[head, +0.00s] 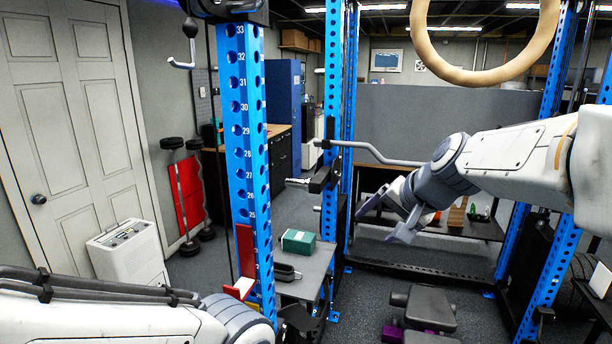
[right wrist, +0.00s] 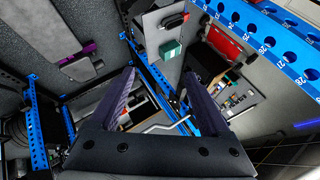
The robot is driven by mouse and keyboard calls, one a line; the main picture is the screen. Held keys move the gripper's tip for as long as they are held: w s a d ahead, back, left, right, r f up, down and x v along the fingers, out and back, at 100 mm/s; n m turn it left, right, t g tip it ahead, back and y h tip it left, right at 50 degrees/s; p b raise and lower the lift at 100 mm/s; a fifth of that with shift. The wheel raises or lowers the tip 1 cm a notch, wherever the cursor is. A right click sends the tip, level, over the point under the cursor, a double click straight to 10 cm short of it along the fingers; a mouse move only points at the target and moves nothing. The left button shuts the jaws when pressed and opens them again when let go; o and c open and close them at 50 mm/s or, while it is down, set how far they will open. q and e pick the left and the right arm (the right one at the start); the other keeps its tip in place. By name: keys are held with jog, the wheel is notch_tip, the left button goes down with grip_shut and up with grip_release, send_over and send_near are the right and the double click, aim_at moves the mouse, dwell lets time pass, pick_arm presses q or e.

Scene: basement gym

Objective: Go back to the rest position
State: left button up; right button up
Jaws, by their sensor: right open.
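My right gripper (head: 384,220) reaches in from the right, its fingers pointing down and left. It is open, and no object shows between its fingers. In the right wrist view, both fingers of my right gripper (right wrist: 158,82) stand well apart, with a grey bar and rack parts showing beyond the gap. My left arm shows at the lower left of the head view, but its gripper is out of the picture.
A blue rack post (head: 252,150) stands between my arms. A grey table (head: 310,272) holds a green box (head: 298,241). A bench (head: 430,306) is below my right gripper. A wooden ring (head: 484,76) hangs above my right arm. A white appliance (head: 128,254) stands left.

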jog(key=s+d+f+n+g+h, duration=0.2)
jog(key=s+f+n, duration=0.1)
jog(key=s+f, duration=0.65)
jog(key=s+d+f+n+g+h, duration=0.1)
jog(key=s+d+f+n+g, duration=0.15)
jog(key=s+f, duration=0.7)
jog(key=s+a+n+g+b, duration=0.3)
jog(key=s+a+n, duration=0.5)
jog(key=s+a, duration=0.3)
jog(key=a+f, duration=0.1)
jog(key=a, duration=0.2)
jog(key=shift+s+y, duration=0.3)
jog(key=shift+s, duration=0.05)
